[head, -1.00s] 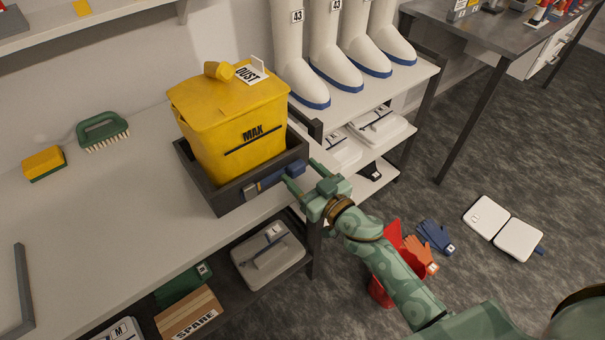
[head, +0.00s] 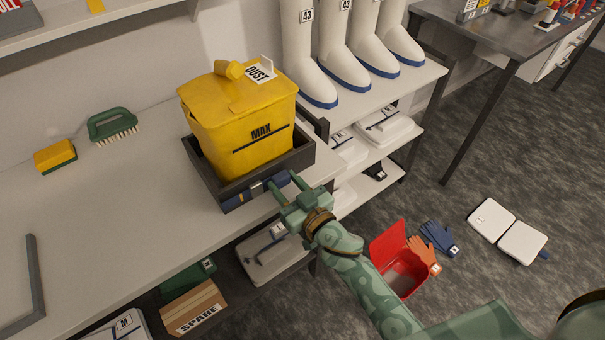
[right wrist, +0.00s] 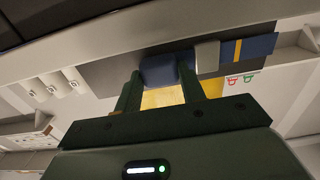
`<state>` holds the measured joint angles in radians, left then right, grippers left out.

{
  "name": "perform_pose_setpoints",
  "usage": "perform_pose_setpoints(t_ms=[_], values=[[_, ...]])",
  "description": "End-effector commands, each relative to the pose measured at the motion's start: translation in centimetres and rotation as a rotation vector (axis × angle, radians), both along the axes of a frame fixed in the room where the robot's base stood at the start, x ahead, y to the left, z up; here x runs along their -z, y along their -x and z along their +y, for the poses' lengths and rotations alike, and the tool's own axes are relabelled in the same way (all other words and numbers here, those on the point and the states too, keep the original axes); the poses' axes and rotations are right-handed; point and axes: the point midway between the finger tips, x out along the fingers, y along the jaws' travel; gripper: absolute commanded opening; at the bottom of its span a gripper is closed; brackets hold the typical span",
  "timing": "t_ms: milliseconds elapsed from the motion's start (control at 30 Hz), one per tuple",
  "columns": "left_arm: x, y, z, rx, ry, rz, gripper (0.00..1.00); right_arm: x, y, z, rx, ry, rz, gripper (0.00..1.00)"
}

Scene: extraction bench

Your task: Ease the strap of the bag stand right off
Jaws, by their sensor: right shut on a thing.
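The bag stand (head: 212,187) is a dark open tray at the right end of the bench. A yellow bag (head: 240,115) marked MAX, with a DUST tag, stands upright in it. A blue strap (head: 245,191) with a grey buckle runs along the stand's front side. My right gripper (head: 283,185) is at the right part of the strap, shut on it. In the right wrist view the blue strap (right wrist: 160,70) lies between my fingertips, with its buckle and a yellow-striped part to the right. My left gripper is out of view.
A green brush (head: 112,125) and a yellow sponge (head: 55,155) lie left on the bench. White boots (head: 348,70) stand on the shelf unit behind right. An open red bin (head: 400,268) is on the floor right of my arm.

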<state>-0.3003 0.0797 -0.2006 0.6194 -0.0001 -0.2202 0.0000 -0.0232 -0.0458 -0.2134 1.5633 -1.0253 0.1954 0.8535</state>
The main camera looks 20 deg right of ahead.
Motion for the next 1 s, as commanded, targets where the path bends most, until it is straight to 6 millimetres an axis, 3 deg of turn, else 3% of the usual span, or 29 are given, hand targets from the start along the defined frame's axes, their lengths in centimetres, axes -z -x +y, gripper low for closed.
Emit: perform_pose_setpoints(t_ms=[333,367,433,1000], values=[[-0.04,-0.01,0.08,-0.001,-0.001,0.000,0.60,0.01,0.29,0.77,-0.001,0.000,0.000,0.00],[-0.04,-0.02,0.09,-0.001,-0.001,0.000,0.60,0.01,0.28,0.77,-0.001,0.000,0.000,0.42],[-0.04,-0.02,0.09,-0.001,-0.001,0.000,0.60,0.02,0.29,0.77,-0.001,0.001,0.000,0.62],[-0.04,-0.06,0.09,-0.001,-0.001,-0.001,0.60,0.09,0.40,1.02,-0.007,-0.002,0.002,0.62]])
